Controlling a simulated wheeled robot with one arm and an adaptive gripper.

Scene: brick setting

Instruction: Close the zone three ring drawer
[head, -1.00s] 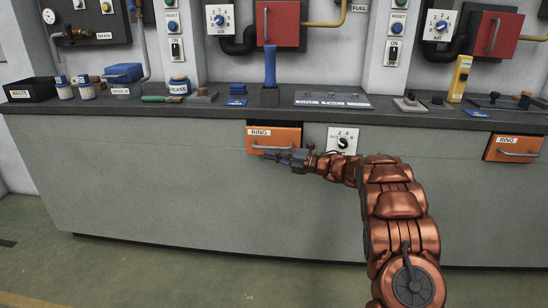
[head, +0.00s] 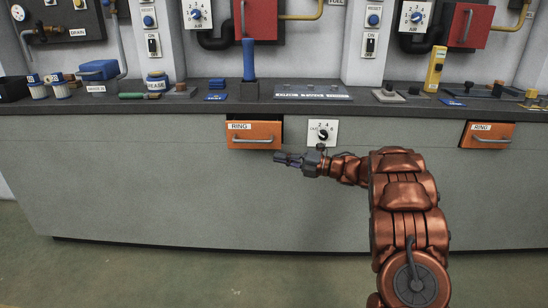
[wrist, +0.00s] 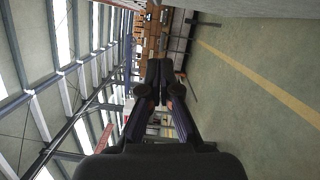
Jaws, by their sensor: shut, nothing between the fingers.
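An orange drawer labelled RING (head: 254,134) is in the grey bench front in the head view, left of centre, with a grey bar handle. A dark gap shows along its top; how far it stands out is hard to tell. A second orange RING drawer (head: 487,135) is at the far right. No zone number is readable on either. My gripper (head: 279,157) points left, just below the right end of the left drawer, apart from its handle in the picture. In the wrist view my gripper (wrist: 160,68) is shut and empty; no drawer shows there.
A white dial panel (head: 323,132) is on the bench front, just above my wrist. The dark worktop (head: 400,107) carries a blue upright piece (head: 248,62), a yellow tool (head: 434,68) and other small items. The floor (head: 150,275) before the bench is clear.

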